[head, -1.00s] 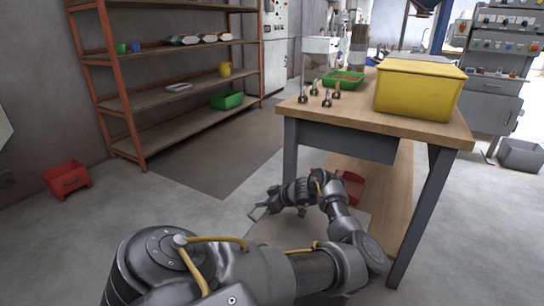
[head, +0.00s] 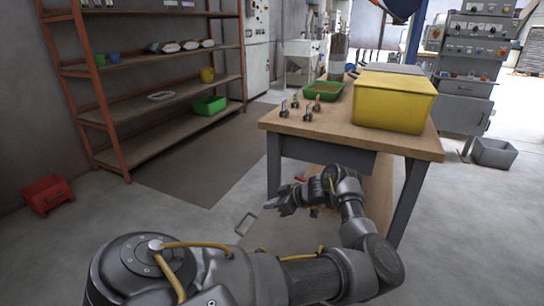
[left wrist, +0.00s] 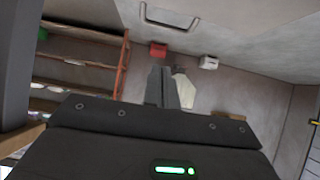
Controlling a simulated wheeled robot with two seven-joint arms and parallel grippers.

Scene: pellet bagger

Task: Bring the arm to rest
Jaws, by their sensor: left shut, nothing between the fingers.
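My left arm (head: 352,215) reaches in from the bottom left of the head view and bends back at the elbow. My left gripper (head: 272,204) points left, above the floor and in front of the bench. Its fingers are shut with nothing between them. My right gripper is not in view.
The wooden workbench (head: 278,127) stands close behind the gripper, bearing a yellow box (head: 393,103) and green tray (head: 312,95). A red bin (head: 47,195) and shelf rack (head: 112,140) stand left. Floor between is clear.

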